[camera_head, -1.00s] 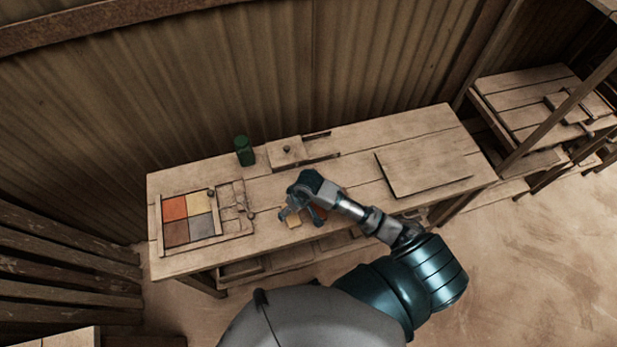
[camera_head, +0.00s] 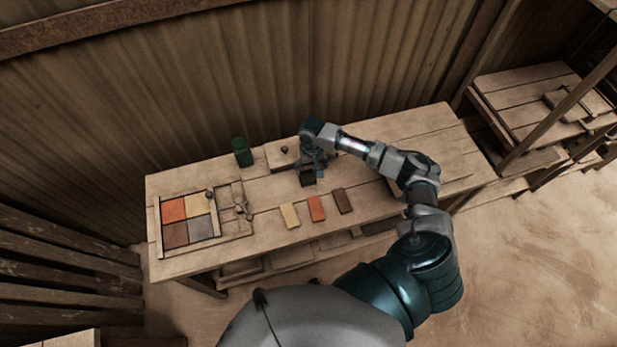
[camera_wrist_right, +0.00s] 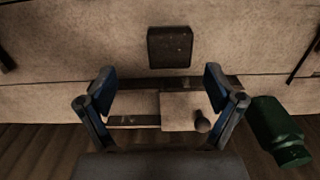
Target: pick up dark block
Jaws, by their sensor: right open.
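The dark block (camera_head: 308,179) lies on the workbench (camera_head: 250,187), partly hidden by my right gripper in the head view. It shows whole in the right wrist view (camera_wrist_right: 170,47) as a dark, nearly square block, flat on the wood. My right gripper (camera_head: 315,165) is over the bench beside the block. In the wrist view its two blue fingers (camera_wrist_right: 162,85) are spread wide with nothing between them, and the block lies beyond their tips. I cannot tell the exact height of the fingers. My left gripper is not in view.
Yellow (camera_head: 290,215), orange (camera_head: 317,208) and brown (camera_head: 342,201) tiles lie apart near the front edge. A green jar (camera_head: 242,152) and a knobbed wooden plate (camera_head: 279,153) stand at the back. A frame with four colored tiles (camera_head: 160,235) is at the left.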

